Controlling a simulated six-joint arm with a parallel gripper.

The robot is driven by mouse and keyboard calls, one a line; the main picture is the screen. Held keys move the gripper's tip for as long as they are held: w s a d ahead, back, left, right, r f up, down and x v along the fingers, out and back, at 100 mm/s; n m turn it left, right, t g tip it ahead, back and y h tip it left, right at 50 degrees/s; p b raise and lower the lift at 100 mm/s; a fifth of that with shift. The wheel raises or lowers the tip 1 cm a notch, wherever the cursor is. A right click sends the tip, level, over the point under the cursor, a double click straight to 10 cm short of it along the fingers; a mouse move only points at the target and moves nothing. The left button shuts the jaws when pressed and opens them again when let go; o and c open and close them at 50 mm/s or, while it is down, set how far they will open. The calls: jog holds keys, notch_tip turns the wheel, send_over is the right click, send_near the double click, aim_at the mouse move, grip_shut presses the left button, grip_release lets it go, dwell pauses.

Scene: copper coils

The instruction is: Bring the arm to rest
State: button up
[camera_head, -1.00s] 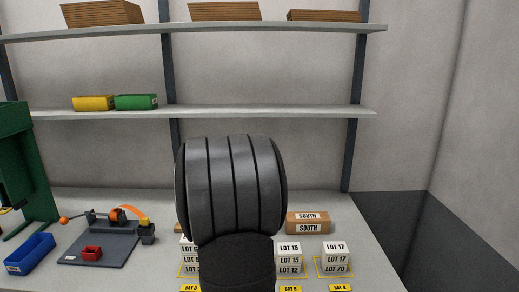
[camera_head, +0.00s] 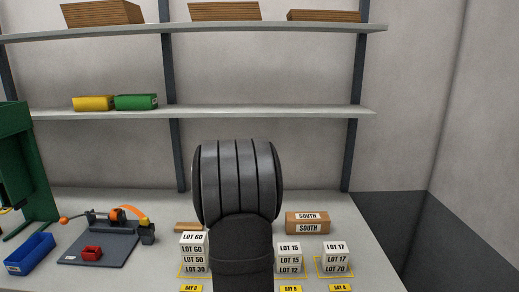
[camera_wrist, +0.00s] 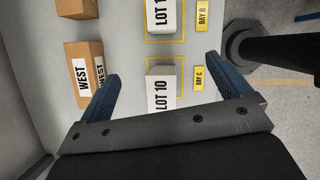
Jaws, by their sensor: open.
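My gripper (camera_wrist: 158,88) shows in the wrist view with its two blue fingers spread wide and nothing between them touching. My dark arm covers the middle of the head view, and the gripper is hidden there. Stacked white boxes, the top one marked LOT 60 (camera_head: 194,238), stand left of the arm. Stacks with LOT 15 (camera_head: 289,248) and LOT 17 (camera_head: 335,247) stand to its right.
A WEST box (camera_wrist: 84,78) lies beside one finger. Shelves (camera_head: 230,113) run behind.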

jog(key=shift+d+m+g+y, duration=0.1)
jog(key=shift+d+m+g, duration=0.7)
jog(key=shift+m, duration=0.75)
jog(key=shift+d+m+g+y, duration=0.1)
jog(key=shift+d+m+g, duration=0.3)
jog(key=shift+d+m, duration=0.9)
jog(key=shift+d+m+g+y, duration=0.1)
jog(key=shift+d+m+g, duration=0.55)
jog(key=shift+m, duration=1.1)
